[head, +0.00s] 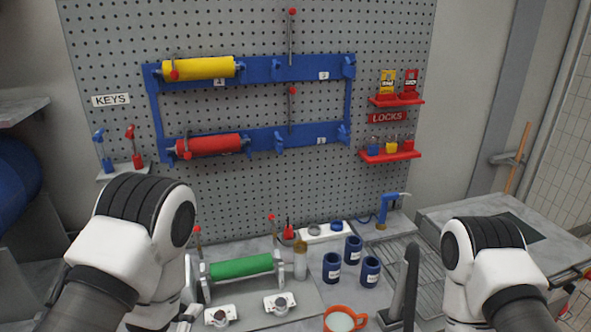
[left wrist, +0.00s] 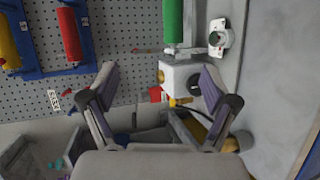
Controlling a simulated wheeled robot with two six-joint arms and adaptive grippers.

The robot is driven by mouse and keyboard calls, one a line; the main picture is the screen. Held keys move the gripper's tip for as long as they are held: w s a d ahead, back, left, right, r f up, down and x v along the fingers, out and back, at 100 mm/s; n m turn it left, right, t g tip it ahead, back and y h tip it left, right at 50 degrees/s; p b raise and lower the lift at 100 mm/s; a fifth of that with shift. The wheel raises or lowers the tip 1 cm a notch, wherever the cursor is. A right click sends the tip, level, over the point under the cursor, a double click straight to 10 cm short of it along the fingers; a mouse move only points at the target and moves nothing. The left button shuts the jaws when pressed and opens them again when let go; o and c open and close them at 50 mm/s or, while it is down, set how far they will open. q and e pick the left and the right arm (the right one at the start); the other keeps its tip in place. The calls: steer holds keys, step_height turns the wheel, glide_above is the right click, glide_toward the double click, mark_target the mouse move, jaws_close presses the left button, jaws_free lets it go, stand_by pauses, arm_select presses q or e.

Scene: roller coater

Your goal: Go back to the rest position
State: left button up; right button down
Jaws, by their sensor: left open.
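My left gripper (left wrist: 159,78) shows in the left wrist view with its two fingers spread wide and nothing between them. In the head view my left arm (head: 140,240) comes up at the lower left, and its gripper is mostly cut off by the bottom edge. A green roller (head: 243,266) lies in a stand on the bench between the arms. It also shows at the top of the left wrist view (left wrist: 173,20).
A pegboard (head: 270,185) carries a blue rack with a yellow roller (head: 198,68) and a red roller (head: 208,145). Blue cans (head: 353,250) and an orange mug (head: 344,321) stand on the bench between my arms. A white block (left wrist: 180,76) sits beyond my left fingers.

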arm_select(q)
steer(key=s+a+f+m+g+y, duration=0.1)
steer(key=s+f+m+g, duration=0.15)
steer(key=f, duration=0.25)
steer(key=s+a+f+m+g, duration=0.1)
steer(key=a+f+m+g, duration=0.15)
steer(key=f, duration=0.25)
steer(key=s+a+f+m+g, duration=0.1)
steer(key=s+f+m+g, duration=0.4)
steer(key=s, duration=0.3)
steer(key=s+a+f+m+g, duration=0.1)
steer(key=s+f+m+g, duration=0.4)
steer(key=s, duration=0.4)
step_height(320, 180, down, 15)
steer(key=s+m+b, duration=0.1)
steer(key=b, duration=1.3)
steer(key=shift+m+y, duration=0.3)
steer(key=shift+y, duration=0.1)
arm_select(e)
step_height(320, 180, down, 14)
steer(key=shift+w, duration=0.4)
steer(key=shift+f, duration=0.1)
